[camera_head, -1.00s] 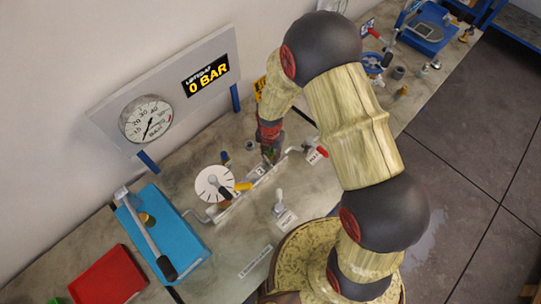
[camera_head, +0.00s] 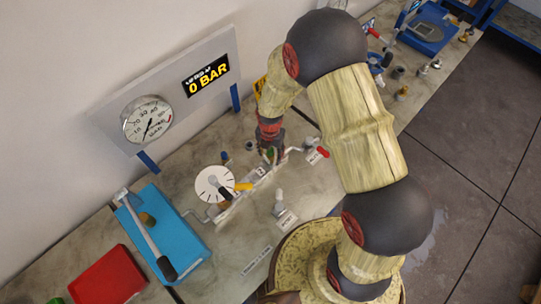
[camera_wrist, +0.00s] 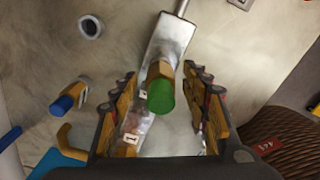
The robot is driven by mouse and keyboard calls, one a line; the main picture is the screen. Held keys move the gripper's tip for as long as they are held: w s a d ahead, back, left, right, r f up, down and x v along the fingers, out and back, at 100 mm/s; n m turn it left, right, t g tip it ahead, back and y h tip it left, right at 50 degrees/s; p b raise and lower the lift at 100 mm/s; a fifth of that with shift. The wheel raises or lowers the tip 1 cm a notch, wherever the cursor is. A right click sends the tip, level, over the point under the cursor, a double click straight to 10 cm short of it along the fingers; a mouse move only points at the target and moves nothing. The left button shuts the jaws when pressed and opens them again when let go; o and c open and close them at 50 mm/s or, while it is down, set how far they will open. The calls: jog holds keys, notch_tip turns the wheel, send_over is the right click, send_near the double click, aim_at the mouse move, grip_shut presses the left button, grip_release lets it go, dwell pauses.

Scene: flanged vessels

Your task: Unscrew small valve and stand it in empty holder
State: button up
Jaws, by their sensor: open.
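The small valve (camera_wrist: 160,88), a brass hex body with a green round cap, stands on a grey metal block (camera_wrist: 170,40) in the wrist view. My gripper (camera_wrist: 160,80) is open, with one finger on each side of the valve and gaps visible on both sides. In the head view my gripper (camera_head: 270,150) points down over the bench fitting, and a bit of green shows at its fingers. A grey ring-shaped holder (camera_wrist: 90,27) with an empty dark hole is at the upper left of the wrist view. The valve's lower end is hidden by its cap.
A blue-capped brass part (camera_wrist: 68,100) stands left of my gripper. A white dial (camera_head: 214,184), a yellow lever (camera_head: 243,187) and a red-handled lever (camera_head: 322,151) flank the fitting. A blue hand pump (camera_head: 165,240) and red tray (camera_head: 108,275) are at left.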

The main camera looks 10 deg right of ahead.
notch_tip(320, 180, up, 11)
jog(key=shift+f, duration=0.15)
jog(key=shift+c, duration=0.4)
